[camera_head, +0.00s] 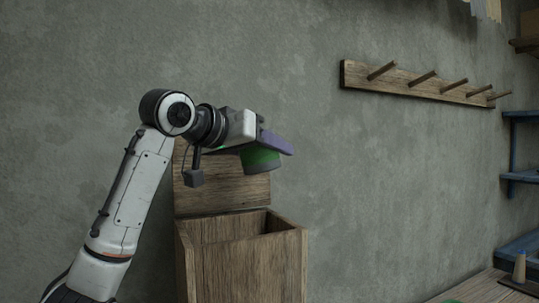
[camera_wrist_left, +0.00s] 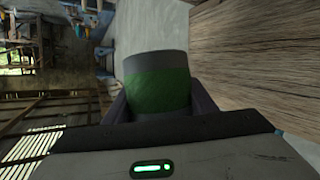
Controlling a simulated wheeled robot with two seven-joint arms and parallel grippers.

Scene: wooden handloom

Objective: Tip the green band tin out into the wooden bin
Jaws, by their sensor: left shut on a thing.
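The green band tin (camera_head: 262,161) is a grey tin with a wide green band. My left gripper (camera_head: 270,148) is shut on it and holds it in the air above the wooden bin (camera_head: 245,262). The tin looks slightly tilted in the head view; its opening and contents are hidden. The wooden bin is a tall box with an open top and a higher back board. In the left wrist view the tin (camera_wrist_left: 158,82) sits between the two fingers of my left gripper (camera_wrist_left: 160,105). My right gripper is not in view.
A grey wall stands behind the bin. A wooden peg rail (camera_head: 418,82) hangs on it at right. Blue shelves (camera_head: 522,178) stand at the far right. A table corner (camera_head: 485,289) at lower right bears a cone-shaped spool (camera_head: 519,268).

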